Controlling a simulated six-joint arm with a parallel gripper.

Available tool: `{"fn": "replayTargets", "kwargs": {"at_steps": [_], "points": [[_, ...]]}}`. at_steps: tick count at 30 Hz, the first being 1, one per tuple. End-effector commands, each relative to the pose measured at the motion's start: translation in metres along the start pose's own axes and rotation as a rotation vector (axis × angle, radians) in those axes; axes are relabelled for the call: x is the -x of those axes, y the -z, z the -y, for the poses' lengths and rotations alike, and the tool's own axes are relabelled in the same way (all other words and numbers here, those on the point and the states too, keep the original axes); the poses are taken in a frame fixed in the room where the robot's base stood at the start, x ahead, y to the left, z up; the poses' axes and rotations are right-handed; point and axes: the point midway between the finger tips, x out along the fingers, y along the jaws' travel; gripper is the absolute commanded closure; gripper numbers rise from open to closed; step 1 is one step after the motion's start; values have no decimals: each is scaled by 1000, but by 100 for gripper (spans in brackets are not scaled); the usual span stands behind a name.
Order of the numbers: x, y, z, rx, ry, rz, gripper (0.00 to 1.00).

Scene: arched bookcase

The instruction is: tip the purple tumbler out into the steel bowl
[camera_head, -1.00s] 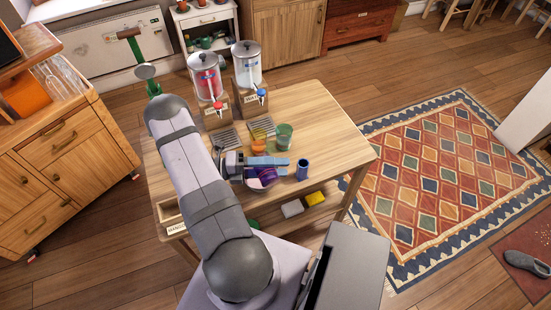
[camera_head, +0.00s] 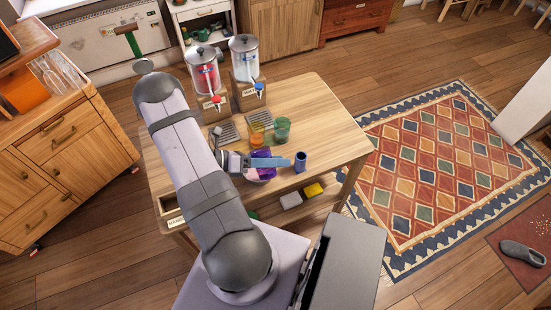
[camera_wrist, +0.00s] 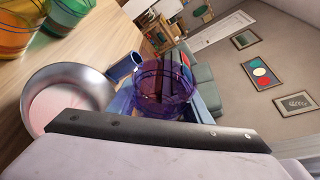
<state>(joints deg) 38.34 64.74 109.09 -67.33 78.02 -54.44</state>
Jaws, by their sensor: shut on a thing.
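My gripper (camera_head: 279,162) has its blue fingers shut on the purple tumbler (camera_head: 261,154) above the table's front part. In the wrist view the see-through tumbler (camera_wrist: 163,92) sits between the fingers and looks tilted relative to the table; I see no clear contents in it. The steel bowl (camera_wrist: 92,86) stands beside it on the left in the wrist view, with something pale pink inside. In the head view the bowl is largely hidden under the tumbler and gripper, with a pink patch showing.
A dark blue cup (camera_head: 300,161) stands just right of the gripper. An orange cup (camera_head: 256,134) and a green cup (camera_head: 282,128) stand behind. Two drink dispensers, red (camera_head: 207,78) and clear (camera_head: 245,62), are at the back. The table's right side (camera_head: 335,135) is clear.

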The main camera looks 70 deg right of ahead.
Motion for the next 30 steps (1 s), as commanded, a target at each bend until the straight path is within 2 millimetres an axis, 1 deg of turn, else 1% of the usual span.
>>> {"fn": "replayTargets", "kwargs": {"at_steps": [3,12,18,24,30], "points": [[0,0,1,-120,-45,2,82],[2,-5,-12,-440,-164,6,82],[3,-8,-18,-617,-229,9,82],[4,-11,-21,-724,-269,10,82],[4,-12,-22,-764,-283,10,82]]}}
